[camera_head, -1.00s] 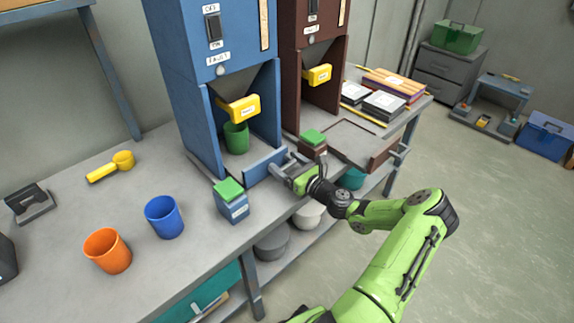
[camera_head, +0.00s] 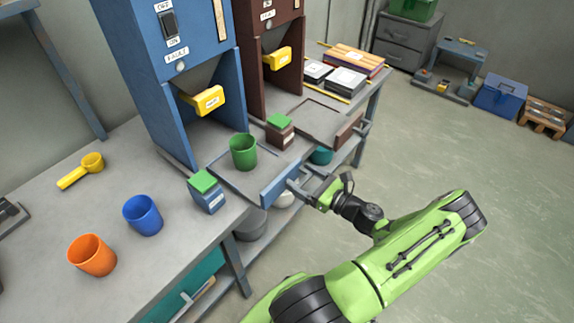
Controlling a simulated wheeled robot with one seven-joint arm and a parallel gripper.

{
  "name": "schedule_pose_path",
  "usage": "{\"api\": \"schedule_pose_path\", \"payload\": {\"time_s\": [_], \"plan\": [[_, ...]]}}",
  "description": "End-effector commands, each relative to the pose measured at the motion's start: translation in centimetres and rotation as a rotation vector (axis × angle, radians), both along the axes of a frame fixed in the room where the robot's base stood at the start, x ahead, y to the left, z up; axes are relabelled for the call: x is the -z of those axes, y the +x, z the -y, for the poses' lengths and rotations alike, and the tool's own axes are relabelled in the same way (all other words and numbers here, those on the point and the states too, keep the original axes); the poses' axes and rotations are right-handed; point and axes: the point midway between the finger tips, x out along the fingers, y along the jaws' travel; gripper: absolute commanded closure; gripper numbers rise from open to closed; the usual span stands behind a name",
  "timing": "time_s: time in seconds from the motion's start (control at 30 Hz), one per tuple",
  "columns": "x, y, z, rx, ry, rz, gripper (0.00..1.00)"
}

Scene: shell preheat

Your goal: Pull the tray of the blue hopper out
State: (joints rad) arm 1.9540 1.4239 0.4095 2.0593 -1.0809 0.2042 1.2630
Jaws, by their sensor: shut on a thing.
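The blue hopper (camera_head: 141,75) stands on the bench at the left of centre. Its tray (camera_head: 222,174) is slid out from under it over the bench, with a blue front panel (camera_head: 279,184). A green cup (camera_head: 243,152) stands upright on the tray, clear of the hopper's yellow spout piece (camera_head: 203,101). My gripper (camera_head: 301,186) is at the front panel, shut on the tray's handle. The fingertips are small and partly hidden in this view.
A blue box with a green top (camera_head: 207,192) stands close left of the tray. A brown box with a green top (camera_head: 280,131) stands right of it. The brown hopper's tray (camera_head: 309,122) is also out. Blue (camera_head: 143,215) and orange (camera_head: 92,255) cups stand left.

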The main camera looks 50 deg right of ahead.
Motion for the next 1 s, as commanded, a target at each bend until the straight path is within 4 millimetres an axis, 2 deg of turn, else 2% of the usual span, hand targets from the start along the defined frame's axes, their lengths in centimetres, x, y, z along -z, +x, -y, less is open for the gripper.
{"api": "schedule_pose_path", "payload": {"time_s": [0.1,0.3,0.77,0.8,0.9,1.0], "plan": [[-0.1,-1.8,0.1,0.002,0.001,-0.001,0.71],[0.0,-3.5,0.1,-0.001,0.001,0.0,0.71],[0.2,-4.1,0.1,0.0,0.001,-0.003,0.71],[0.2,-4.1,0.1,0.0,0.001,-0.004,0.11],[0.1,-4.1,0.1,0.0,0.001,-0.003,0.0],[0.1,-4.0,0.1,0.0,0.001,-0.002,0.0]]}}
